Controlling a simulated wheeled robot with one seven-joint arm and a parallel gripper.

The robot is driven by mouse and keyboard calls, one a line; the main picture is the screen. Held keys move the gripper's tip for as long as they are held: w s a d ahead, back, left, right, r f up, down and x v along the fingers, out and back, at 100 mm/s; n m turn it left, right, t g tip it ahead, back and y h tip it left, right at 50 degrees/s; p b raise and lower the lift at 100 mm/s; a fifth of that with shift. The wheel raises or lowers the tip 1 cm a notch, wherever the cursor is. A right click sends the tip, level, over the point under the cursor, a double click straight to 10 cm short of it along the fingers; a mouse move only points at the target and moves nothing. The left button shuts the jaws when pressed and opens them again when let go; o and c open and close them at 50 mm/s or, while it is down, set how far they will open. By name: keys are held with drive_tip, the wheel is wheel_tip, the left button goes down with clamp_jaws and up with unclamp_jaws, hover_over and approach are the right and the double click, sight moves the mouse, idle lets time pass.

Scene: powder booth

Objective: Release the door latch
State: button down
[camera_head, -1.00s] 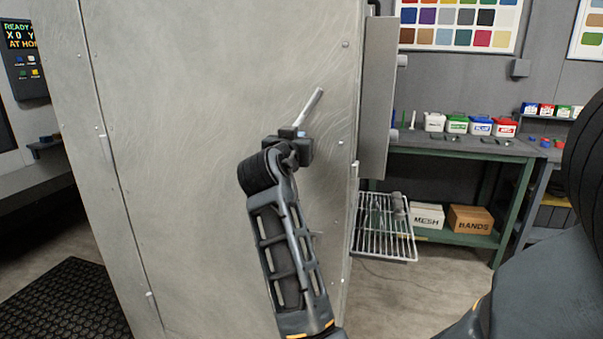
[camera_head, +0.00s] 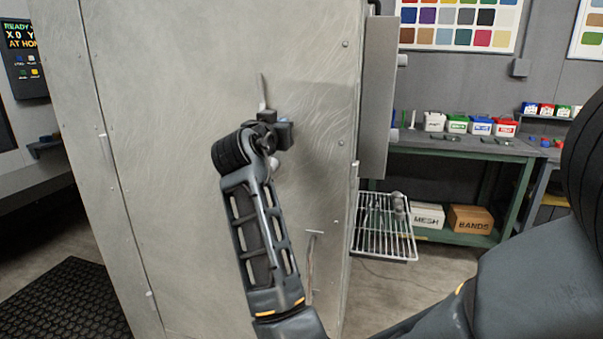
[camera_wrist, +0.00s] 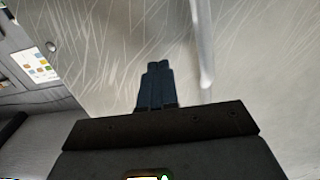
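A slim metal latch lever (camera_head: 262,92) stands almost upright on the pale metal door (camera_head: 180,120) in the head view. Its lower part is partly hidden by my wrist, and a rounded metal piece (camera_head: 272,165) shows just below. My gripper (camera_wrist: 157,72) is at the lever, its two dark fingers shut together with nothing visible between them. In the wrist view the lever (camera_wrist: 203,45) passes just right of the fingers. I cannot tell whether they touch it. The fingertips are hidden behind my wrist in the head view.
A vertical handle (camera_head: 311,265) sits lower on the door. A wire rack (camera_head: 384,225) sticks out beyond the cabinet's right edge. A workbench (camera_head: 465,150) with small tubs stands behind it at right. A control panel (camera_head: 25,60) is at far left, above a black floor mat (camera_head: 70,300).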

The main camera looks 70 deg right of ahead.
drive_tip(key=s+a+b, duration=0.2)
drive_tip(key=a, duration=0.7)
drive_tip(key=shift+s+a, duration=0.4)
idle(0.6)
drive_tip(key=a+f+n+t+y, duration=0.5)
drive_tip(key=a+f+n+t, duration=0.3)
drive_tip(key=f, duration=0.3)
drive_tip(key=a+f+n+t+y, duration=0.45)
drive_tip(key=a+f+n, duration=0.4)
drive_tip(key=f, duration=0.25)
drive_tip(key=s+a+f+n+t+y, duration=0.1)
drive_tip(key=s+a+f+n+y, duration=0.1)
drive_tip(key=s+a+f+y, duration=0.4)
drive_tip(key=s+a+r+y, duration=0.1)
drive_tip(key=s+a, duration=0.4)
drive_tip(key=s, duration=0.4)
drive_tip(key=s+a+r+m+y, duration=0.1)
drive_tip(key=s+a, duration=0.5)
drive_tip(key=s, duration=0.3)
drive_tip(key=shift+s+a, duration=0.3)
